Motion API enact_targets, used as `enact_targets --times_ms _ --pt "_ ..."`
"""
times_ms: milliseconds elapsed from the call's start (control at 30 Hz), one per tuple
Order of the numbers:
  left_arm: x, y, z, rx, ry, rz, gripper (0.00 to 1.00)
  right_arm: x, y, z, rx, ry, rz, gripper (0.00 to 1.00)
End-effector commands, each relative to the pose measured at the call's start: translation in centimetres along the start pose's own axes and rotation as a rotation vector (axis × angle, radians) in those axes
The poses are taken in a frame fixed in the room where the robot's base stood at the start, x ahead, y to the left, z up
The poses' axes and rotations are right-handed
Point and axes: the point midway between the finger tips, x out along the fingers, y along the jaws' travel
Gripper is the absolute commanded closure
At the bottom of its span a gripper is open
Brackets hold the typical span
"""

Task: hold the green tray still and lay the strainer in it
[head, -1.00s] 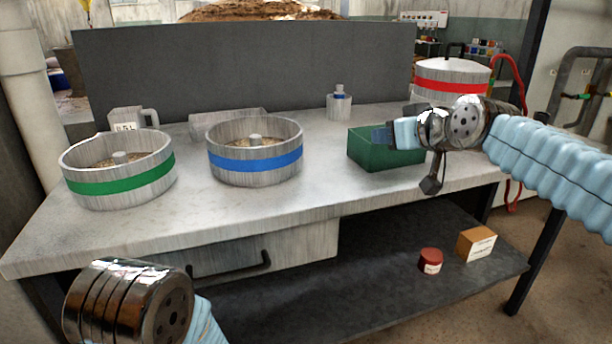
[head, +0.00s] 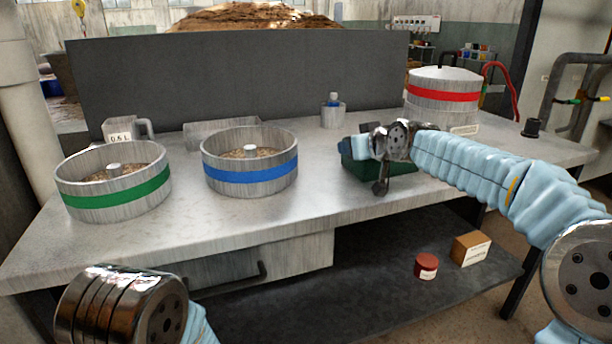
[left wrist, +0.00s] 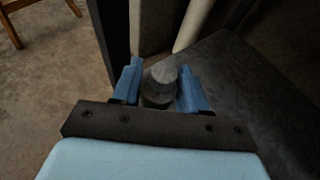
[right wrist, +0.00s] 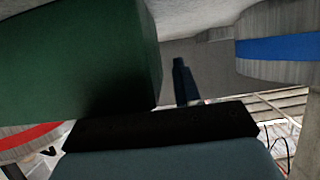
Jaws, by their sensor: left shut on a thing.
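The green tray (head: 358,170) stands on the bench, right of the middle, partly hidden by my right arm. My right gripper (head: 351,147) is at the tray's upper part. In the right wrist view the tray's green wall (right wrist: 75,65) fills the left, close beside one dark finger; the other finger is hidden, so I cannot tell how far the jaws are shut. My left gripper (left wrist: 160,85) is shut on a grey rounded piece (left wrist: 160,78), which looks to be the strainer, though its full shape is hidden. In the head view only my left wrist shows, low left in front of the bench.
A green-banded pan (head: 115,195) and a blue-banded pan (head: 250,175) hold grain. A measuring jug (head: 121,130), a small grey pot (head: 332,117) and a red-banded pot (head: 443,95) stand behind. The front bench top (head: 290,215) is clear. A red tin and brown box are on the shelf below.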

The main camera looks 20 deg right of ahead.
Motion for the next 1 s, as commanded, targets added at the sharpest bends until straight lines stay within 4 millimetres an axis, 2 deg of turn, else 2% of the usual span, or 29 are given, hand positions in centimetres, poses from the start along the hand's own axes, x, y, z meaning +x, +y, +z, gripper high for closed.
enact_targets --times_ms 133,333,367,900,933,1000 --pt "0.00 -0.01 0.01 0.000 0.000 0.000 0.91 -0.02 0.00 -0.01 0.000 0.000 0.000 0.69" --pt "0.00 -0.01 0.01 0.000 0.000 0.000 0.91 -0.04 -0.01 -0.01 0.000 0.000 0.000 0.99" --pt "0.00 -0.01 0.01 0.000 0.000 0.000 0.91 -0.04 -0.01 -0.01 0.000 0.000 0.000 1.00" --pt "0.00 -0.01 0.01 0.000 0.000 0.000 0.91 -0.05 -0.01 -0.01 0.000 0.000 0.000 1.00" --pt "0.00 -0.01 0.01 0.000 0.000 0.000 0.91 -0.05 -0.01 -0.01 0.000 0.000 0.000 0.88" --pt "0.00 0.00 0.01 0.000 0.000 0.000 0.91 -0.05 -0.01 -0.01 0.000 0.000 0.000 0.77"
